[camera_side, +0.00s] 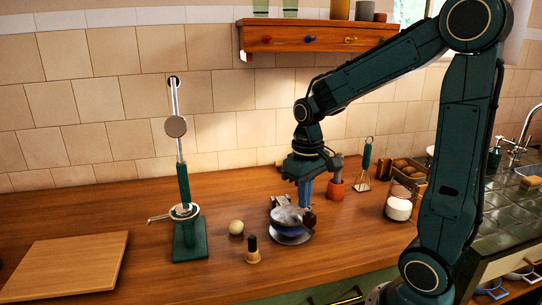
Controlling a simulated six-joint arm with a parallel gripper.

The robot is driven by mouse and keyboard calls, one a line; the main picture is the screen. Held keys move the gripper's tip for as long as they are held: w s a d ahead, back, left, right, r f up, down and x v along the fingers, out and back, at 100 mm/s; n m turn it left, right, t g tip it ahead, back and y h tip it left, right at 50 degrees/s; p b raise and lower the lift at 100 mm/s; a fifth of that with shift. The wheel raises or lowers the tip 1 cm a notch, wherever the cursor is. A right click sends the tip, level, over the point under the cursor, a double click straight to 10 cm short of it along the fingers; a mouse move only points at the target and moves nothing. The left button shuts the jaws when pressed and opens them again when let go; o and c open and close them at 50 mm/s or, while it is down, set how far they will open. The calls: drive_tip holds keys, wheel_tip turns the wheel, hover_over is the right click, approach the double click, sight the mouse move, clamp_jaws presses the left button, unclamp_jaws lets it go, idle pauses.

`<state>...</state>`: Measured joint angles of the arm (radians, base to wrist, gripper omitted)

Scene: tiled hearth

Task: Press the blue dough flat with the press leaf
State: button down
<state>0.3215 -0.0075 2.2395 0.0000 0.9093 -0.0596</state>
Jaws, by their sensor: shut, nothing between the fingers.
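A small round metal press (290,239) stands on the wooden counter, below my gripper. Its grey press leaf (287,214) lies low over the base. A strip of blue (283,227) shows between leaf and base, which looks like the blue dough; most of it is hidden by the leaf. A dark knob (309,221) shows at the right side of the press. My gripper (305,206) points down with its fingers shut and empty, over the right part of the leaf. I cannot tell whether the fingertips touch the leaf.
A wooden board (68,264) lies far left. Behind right are a terracotta pot (336,191), a green-handled utensil (365,165) and a jar (398,208).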

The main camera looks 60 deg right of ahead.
drive_tip(key=shift+r, duration=2.3)
drive_tip(key=s+a+r+n+t, duration=0.3)
drive_tip(key=s+a+r+t, duration=0.1)
drive_tip(key=s+a, duration=0.5)
drive_tip(key=shift+s+t, duration=0.35)
drive_tip(key=shift+t, duration=0.45)
drive_tip(key=c, duration=1.2)
unclamp_jaws()
drive_tip(key=shift+w, duration=0.15)
drive_tip(key=shift+o, duration=0.2)
drive_tip(key=w+d+f+m+g, duration=0.1)
drive_tip(key=w+d+m, duration=0.1)
drive_tip(key=w+d+f+m+g, duration=0.1)
drive_tip(key=w+d+m+g, duration=0.1)
drive_tip(key=w+m, duration=0.1)
drive_tip(key=w+d+f+m+g, duration=0.1)
drive_tip(key=w+d+m, duration=0.1)
drive_tip(key=m, duration=0.1)
drive_tip(key=shift+w+d+g+h, duration=0.15)
drive_tip(key=shift+d+g+h, duration=0.15)
drive_tip(key=shift+d+g, duration=0.1)
drive_tip(key=shift+w+d+f+m, duration=0.3)
drive_tip(key=shift+d+m, duration=0.1)
drive_tip(key=shift+m, duration=0.1)
